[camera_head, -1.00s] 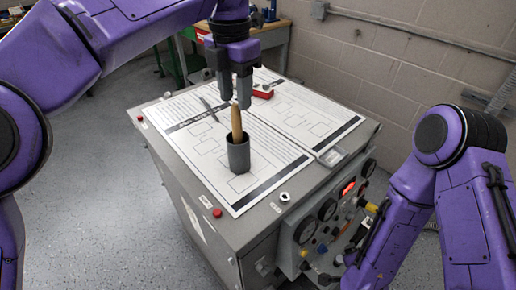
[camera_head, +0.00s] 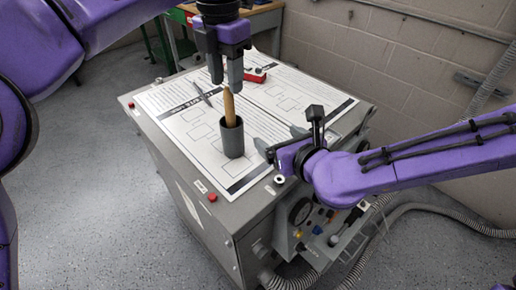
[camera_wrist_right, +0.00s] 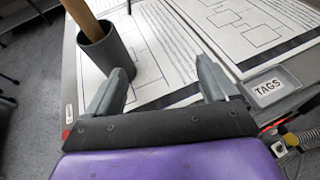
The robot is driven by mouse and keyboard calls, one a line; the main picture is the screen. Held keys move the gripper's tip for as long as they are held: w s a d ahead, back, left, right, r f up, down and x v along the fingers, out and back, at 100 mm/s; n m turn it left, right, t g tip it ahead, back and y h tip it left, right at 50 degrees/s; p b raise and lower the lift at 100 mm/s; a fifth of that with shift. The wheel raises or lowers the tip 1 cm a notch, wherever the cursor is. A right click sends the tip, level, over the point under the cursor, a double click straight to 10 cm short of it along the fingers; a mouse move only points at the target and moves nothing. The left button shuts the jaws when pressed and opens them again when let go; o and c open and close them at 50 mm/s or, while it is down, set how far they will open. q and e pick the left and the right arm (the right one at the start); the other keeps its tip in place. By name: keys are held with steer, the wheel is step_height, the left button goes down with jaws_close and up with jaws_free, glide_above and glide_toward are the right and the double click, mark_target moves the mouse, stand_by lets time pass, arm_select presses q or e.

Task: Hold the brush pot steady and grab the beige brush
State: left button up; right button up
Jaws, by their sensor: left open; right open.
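The brush pot (camera_head: 233,141) is a dark grey cylinder standing upright on a printed sheet on top of the grey cabinet. The beige brush (camera_head: 229,106) stands in it with its handle up. My left gripper (camera_head: 226,82) is open, pointing down, with its fingertips at the upper end of the brush. My right gripper (camera_head: 279,143) is open and empty, to the right of the pot, fingers towards it. In the right wrist view the pot (camera_wrist_right: 106,52) and brush (camera_wrist_right: 84,18) are beyond the left finger of the right gripper (camera_wrist_right: 168,75), apart from it.
The cabinet top carries printed sheets (camera_head: 175,97), a pen (camera_head: 203,95) and a red object (camera_head: 254,75). A tray labelled TAGS (camera_wrist_right: 272,86) lies near the right gripper. A block wall (camera_head: 400,60) stands behind.

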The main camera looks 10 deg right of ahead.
mark_target(239, 141)
arm_select(q)
steer(key=shift+s, duration=0.1)
arm_select(e)
steer(key=a+n+y, duration=0.1)
steer(key=s+a+g+y, duration=0.1)
steer(key=a, duration=0.1)
steer(key=s+a+n, duration=0.1)
steer(key=a, duration=0.1)
steer(key=shift+s+a+n+g+y, duration=0.2)
steer(key=shift+a+n+g+y, duration=0.1)
steer(key=shift+y, duration=0.1)
steer(key=x, duration=1)
steer(key=shift+w+f, duration=0.1)
steer(key=shift+w, duration=0.1)
steer(key=c, duration=1.1)
steer(key=shift+o, duration=0.2)
